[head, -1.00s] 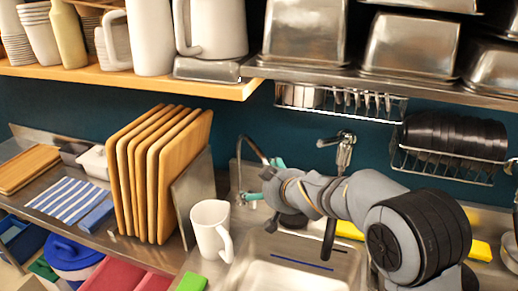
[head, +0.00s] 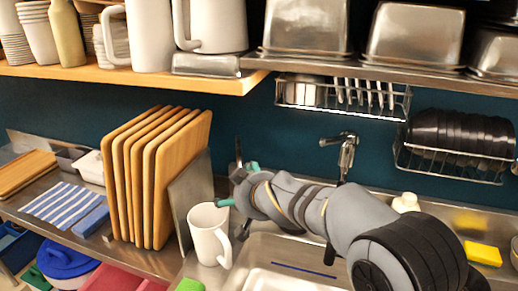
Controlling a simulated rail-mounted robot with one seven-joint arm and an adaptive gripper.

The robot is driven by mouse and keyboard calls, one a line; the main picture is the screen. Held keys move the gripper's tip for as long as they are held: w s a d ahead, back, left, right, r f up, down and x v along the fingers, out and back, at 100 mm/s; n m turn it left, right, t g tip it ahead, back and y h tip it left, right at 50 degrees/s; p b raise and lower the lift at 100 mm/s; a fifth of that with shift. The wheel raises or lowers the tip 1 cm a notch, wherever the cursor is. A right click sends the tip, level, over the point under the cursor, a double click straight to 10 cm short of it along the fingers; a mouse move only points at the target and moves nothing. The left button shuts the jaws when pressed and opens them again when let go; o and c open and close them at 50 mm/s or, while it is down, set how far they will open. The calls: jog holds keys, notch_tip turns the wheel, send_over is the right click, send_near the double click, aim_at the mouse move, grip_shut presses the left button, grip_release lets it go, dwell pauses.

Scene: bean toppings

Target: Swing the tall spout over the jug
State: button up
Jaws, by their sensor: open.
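The white jug (head: 209,234) stands upright at the left edge of the sink, its handle to the right. The tall spout (head: 238,150) shows as a narrow dark upright piece behind the jug; its lower part is hidden by my gripper. My gripper (head: 238,184) is open beside the spout, with one teal fingertip above and the other at the jug's rim level. I cannot tell whether a finger touches the spout or the jug, or exactly where the spout's outlet points.
Upright wooden boards (head: 160,180) and a metal divider (head: 190,195) stand left of the jug. The steel sink (head: 262,250) lies below my arm. A wall tap (head: 346,150) is behind it. A yellow sponge (head: 483,253) lies at right. A hanging rack (head: 450,165) holds dark dishes.

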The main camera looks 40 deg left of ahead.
jog(key=shift+s+a, duration=0.1)
dwell(0.3)
jog(key=shift+s+a+b, duration=1)
jog(key=shift+s+a, duration=1.2)
jog(key=shift+a, duration=1.1)
jog(key=b+v, duration=0.1)
jog(key=v, duration=0.8)
jog(key=shift+b, duration=0.4)
jog(key=w+d+p+x, duration=0.1)
jog(key=p+x, duration=0.1)
jog(key=x, duration=0.6)
jog(key=shift+w+f, duration=0.25)
jog(key=shift+f, duration=0.05)
